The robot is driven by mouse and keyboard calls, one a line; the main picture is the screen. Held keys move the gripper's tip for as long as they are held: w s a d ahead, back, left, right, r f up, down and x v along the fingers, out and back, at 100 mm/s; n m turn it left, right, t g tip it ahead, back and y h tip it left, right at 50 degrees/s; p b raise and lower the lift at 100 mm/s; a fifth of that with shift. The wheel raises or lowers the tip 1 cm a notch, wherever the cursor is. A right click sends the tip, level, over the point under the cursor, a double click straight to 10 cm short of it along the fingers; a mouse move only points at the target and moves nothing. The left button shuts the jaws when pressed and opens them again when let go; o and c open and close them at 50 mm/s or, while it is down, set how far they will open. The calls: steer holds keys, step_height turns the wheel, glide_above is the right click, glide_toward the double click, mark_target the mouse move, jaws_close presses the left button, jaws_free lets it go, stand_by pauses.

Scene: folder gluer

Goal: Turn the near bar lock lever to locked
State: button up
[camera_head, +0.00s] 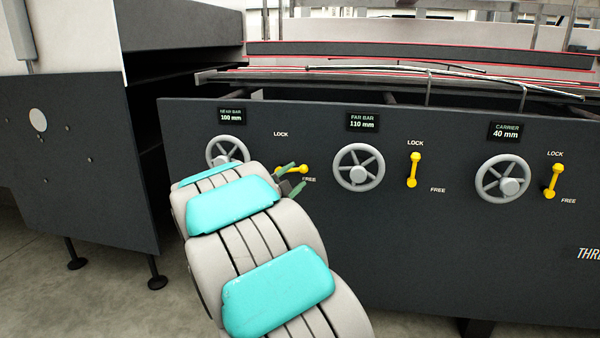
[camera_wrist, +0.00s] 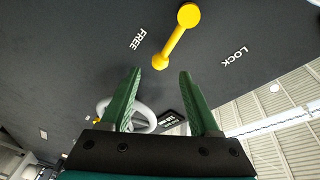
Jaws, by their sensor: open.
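The near bar lock lever (camera_head: 292,169) is yellow and lies nearly level on the dark panel, right of the near bar handwheel (camera_head: 227,151). It points right, with the FREE label just below its right end and LOCK above. In the wrist view the lever (camera_wrist: 174,38) slants, its large end at the top. Its small end appears just ahead of the gap between my green fingertips. My gripper (camera_head: 291,179) is open and empty in front of the lever, also seen in the wrist view (camera_wrist: 160,72). Whether a finger touches the lever cannot be told. My arm partly hides the handwheel.
The far bar lever (camera_head: 413,170) and carrier lever (camera_head: 553,181) stand upright or nearly so to the right, beside the far bar handwheel (camera_head: 358,168) and carrier handwheel (camera_head: 502,179). A dark machine housing (camera_head: 75,150) stands at the left. Floor shows at the lower left.

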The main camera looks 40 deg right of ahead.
mark_target(302, 170)
steer(key=shift+x, duration=2.6)
jaws_close()
